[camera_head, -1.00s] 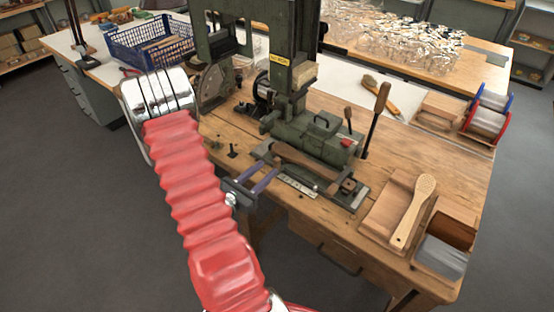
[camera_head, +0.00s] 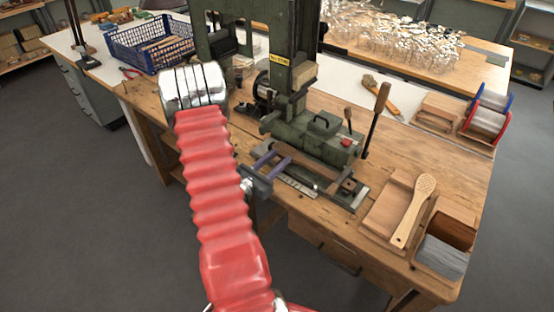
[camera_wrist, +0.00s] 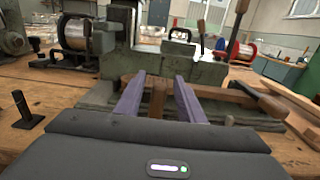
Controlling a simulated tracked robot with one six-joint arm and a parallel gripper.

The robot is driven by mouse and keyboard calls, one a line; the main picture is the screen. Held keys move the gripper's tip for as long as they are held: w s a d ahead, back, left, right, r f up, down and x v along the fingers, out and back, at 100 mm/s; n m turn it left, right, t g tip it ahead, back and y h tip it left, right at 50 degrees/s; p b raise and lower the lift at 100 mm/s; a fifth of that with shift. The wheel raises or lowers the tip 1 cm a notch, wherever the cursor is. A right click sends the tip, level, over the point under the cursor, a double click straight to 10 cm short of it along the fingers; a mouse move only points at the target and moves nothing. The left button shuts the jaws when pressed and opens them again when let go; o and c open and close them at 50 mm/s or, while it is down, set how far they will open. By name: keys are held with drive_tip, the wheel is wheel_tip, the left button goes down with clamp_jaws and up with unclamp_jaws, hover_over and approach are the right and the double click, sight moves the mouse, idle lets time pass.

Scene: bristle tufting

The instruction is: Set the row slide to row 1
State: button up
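The green tufting machine (camera_head: 318,140) stands on the wooden bench. Along its front lies a low slide assembly with a wooden bar (camera_head: 315,168) and a pale scale strip (camera_head: 298,186); I cannot read the row marks. The bar also crosses the wrist view (camera_wrist: 216,93). My gripper (camera_head: 280,158) is at the left end of this assembly. In the wrist view its two purple fingers (camera_wrist: 158,76) are apart, with an upright wooden piece (camera_wrist: 157,98) between them and visible gaps at its sides. I cannot tell which part is the row slide's handle.
A lever with a wooden handle (camera_head: 377,115) rises at the machine's right. A wooden brush (camera_head: 412,208) and trays lie on the right of the bench. A small black post (camera_wrist: 25,110) stands left of my gripper. A blue crate (camera_head: 150,44) is at the back left.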

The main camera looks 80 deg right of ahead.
clamp_jaws()
idle(0.4)
drive_tip(key=shift+w+d, duration=0.3)
drive_tip(key=shift+w, duration=0.45)
drive_tip(key=shift+w+d, duration=0.35)
drive_tip(key=shift+w, duration=0.35)
drive_tip(key=shift+w+d, duration=0.3)
drive_tip(key=shift+w, duration=0.45)
drive_tip(key=shift+o, duration=0.2)
unclamp_jaws()
